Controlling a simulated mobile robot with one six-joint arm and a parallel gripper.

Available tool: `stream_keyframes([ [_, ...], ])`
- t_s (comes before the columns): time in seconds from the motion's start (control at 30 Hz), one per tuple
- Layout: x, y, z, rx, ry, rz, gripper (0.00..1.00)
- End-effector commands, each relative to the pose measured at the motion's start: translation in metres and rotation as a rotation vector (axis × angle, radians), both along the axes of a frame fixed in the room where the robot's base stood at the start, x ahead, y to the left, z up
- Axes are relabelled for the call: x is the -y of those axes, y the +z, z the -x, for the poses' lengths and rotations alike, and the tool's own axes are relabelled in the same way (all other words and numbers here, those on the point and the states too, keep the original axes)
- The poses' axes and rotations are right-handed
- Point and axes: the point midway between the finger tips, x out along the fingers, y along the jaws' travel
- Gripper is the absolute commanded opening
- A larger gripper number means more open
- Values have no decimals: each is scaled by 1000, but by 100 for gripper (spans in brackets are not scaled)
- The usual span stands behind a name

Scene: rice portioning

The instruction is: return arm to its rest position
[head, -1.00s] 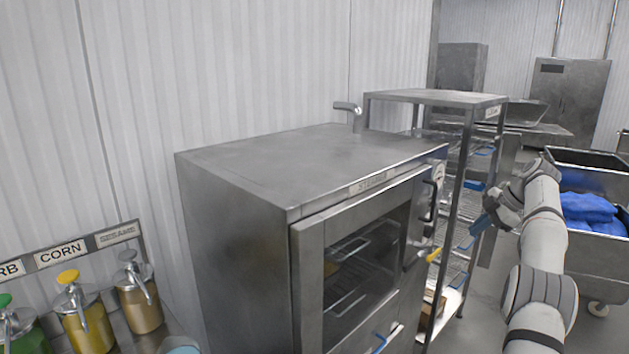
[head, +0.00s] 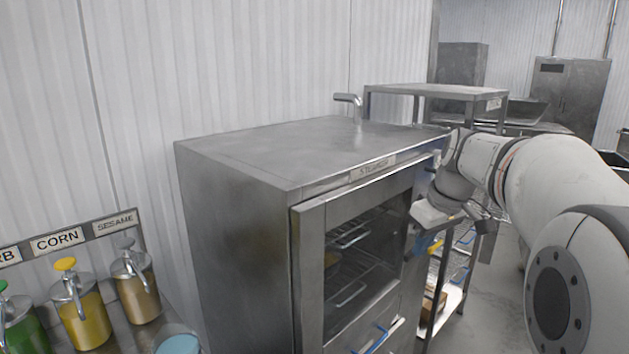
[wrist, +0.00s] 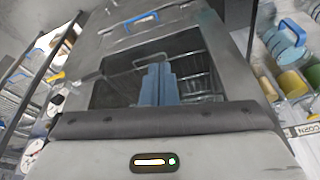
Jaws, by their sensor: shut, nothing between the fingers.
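My arm reaches in from the right side of the head view, bent across the front right of the steel steamer (head: 270,170). My gripper (head: 423,243) hangs near the right edge of the steamer's glass door (head: 345,260), its blue fingers pointing down. In the wrist view my gripper (wrist: 159,68) shows two blue fingers closed together with nothing between them, in front of the steamer's door window (wrist: 110,92). Whether the fingers are clear of the door handle by a wide gap cannot be told.
A steel wire rack (head: 440,90) stands just right of the steamer, close behind my arm. Corn (head: 85,315) and sesame (head: 137,285) pump dispensers stand at the lower left. Open floor (head: 490,310) shows right of the rack.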

Motion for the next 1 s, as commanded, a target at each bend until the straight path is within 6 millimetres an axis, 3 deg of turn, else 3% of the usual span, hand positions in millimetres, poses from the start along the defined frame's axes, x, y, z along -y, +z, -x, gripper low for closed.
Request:
stream_keyframes([
  [0.03,-12,-8,24,-4,-41,7,0],
  [0.3,-48,-69,141,-14,-310,24,0],
  [0.5,-57,-117,206,-1,-453,22,0],
  [0.7,-61,-138,230,6,-510,17,0],
  [1.0,-61,-139,232,5,-516,17,0],
])
